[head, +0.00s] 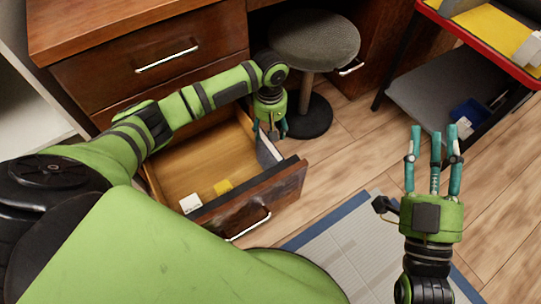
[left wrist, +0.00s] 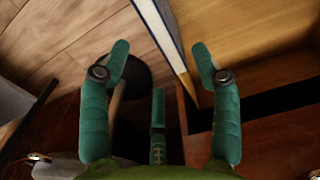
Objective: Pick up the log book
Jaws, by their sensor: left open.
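A thin book-like thing with a grey face, likely the log book (head: 267,153), stands on edge in the open drawer (head: 196,160), near its right end. In the left wrist view the log book (left wrist: 167,38) shows edge-on as a pale strip with dark blue and yellow borders. My left gripper (head: 270,130) points down over it, open. The left wrist view shows the fingers (left wrist: 160,70) apart, with the strip's near end between the two side fingers; I cannot tell whether they touch it. My right gripper (head: 434,136) is open and empty, away to the right.
A yellow item (head: 223,187) and a white item (head: 190,203) lie in the drawer. A round stool (head: 315,40) stands behind my left gripper. A red-rimmed cart (head: 500,55) with a blue bin (head: 470,112) is at right. A grey, blue-bordered mat (head: 355,250) lies in front.

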